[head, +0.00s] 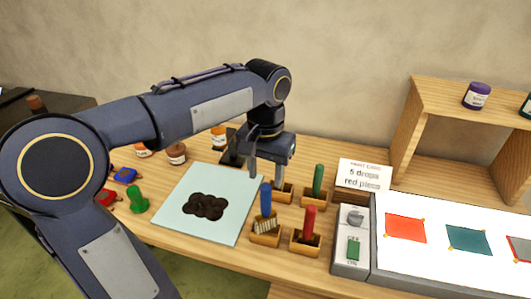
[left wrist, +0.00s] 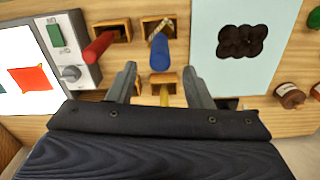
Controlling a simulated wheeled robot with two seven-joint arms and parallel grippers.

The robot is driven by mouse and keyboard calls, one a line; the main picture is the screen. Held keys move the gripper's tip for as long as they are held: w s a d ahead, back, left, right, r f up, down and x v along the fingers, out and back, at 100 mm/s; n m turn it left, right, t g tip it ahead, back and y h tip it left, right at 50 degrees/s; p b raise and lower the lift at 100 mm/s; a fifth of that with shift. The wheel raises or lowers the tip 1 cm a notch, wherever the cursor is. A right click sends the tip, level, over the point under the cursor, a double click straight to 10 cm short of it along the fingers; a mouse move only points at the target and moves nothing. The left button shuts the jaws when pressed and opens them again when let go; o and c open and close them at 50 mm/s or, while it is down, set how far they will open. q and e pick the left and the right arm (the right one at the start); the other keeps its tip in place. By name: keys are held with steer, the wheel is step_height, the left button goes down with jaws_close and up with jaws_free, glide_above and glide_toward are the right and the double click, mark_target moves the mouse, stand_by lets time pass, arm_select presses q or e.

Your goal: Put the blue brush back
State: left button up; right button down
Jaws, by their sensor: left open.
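The blue brush (head: 265,200) stands handle up at a wooden holder (head: 265,239), with its pale bristle end showing just above the holder. I cannot tell how deep it sits. In the left wrist view the blue brush (left wrist: 162,56) points toward the camera, its head over the holder (left wrist: 148,22). My left gripper (head: 268,172) is open and empty, just behind and above the blue handle. In the left wrist view its fingertips (left wrist: 160,76) are spread either side of the handle's near end, not closed on it. My right gripper is not in view.
A red brush (head: 309,222) and a green brush (head: 318,180) stand in neighbouring holders; a yellow handle (left wrist: 164,94) shows between my fingers. A pale sheet with dark blobs (head: 185,222) lies left. A switch box (head: 352,250), light panel (head: 440,275) and card (head: 363,175) stand right.

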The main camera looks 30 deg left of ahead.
arm_select(q)
step_height(320, 180, up, 5)
steer(key=shift+r, duration=0.1)
steer(key=shift+s+r, duration=0.1)
steer(key=s+d+f+t+h, duration=0.2)
steer(key=s+f, duration=0.4)
steer(key=s, duration=0.2)
steer(key=s+d+f+n+t+h, duration=0.1)
steer(key=s+d+f+t, duration=0.1)
steer(key=s+f, duration=0.4)
steer(key=shift+s+f+t+h, duration=0.35)
steer(key=shift+s+t, duration=0.45)
steer(key=shift+s, duration=0.45)
steer(key=shift+r, duration=0.1)
